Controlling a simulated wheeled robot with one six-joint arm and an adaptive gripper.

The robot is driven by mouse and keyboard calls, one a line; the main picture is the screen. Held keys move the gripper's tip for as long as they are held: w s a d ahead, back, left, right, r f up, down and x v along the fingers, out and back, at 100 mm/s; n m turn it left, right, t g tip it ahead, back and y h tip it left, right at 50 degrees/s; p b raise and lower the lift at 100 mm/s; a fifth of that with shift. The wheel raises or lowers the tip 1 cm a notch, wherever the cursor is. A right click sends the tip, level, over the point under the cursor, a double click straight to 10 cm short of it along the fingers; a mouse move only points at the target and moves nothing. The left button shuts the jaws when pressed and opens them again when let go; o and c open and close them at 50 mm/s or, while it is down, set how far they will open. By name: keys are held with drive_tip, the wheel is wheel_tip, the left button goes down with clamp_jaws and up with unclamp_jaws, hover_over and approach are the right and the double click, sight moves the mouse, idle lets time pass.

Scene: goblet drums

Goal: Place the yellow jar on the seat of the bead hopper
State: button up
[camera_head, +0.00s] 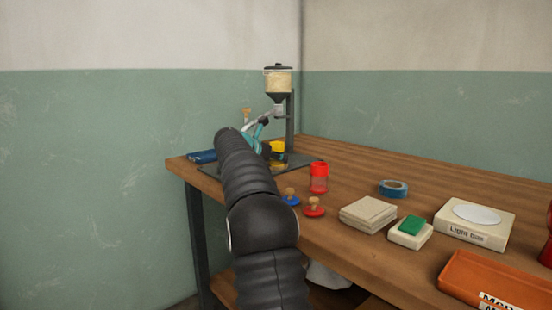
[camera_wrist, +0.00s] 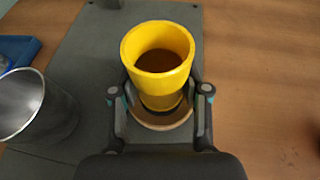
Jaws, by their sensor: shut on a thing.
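The yellow jar (camera_wrist: 160,88) is open-topped and stands upright between the fingers of my gripper (camera_wrist: 160,96) in the wrist view. My gripper is shut on it. A round tan seat (camera_wrist: 163,124) shows directly under the jar; whether the jar touches it cannot be told. In the head view, the bead hopper (camera_head: 278,80) has a cream-filled container and funnel on a dark stand. The yellow jar (camera_head: 277,146) is below the funnel there, partly hidden by my gripper (camera_head: 262,132) and arm.
A grey metal cylinder (camera_wrist: 34,108) is close on the left in the wrist view. The hopper's dark base plate (camera_head: 304,160) lies on the wooden table. A red jar (camera_head: 319,178), red and blue knobbed discs and a blue tape roll (camera_head: 392,188) are to the right.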

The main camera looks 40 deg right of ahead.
drive_tip(key=o, duration=1.2)
drive_tip(key=shift+f, duration=0.1)
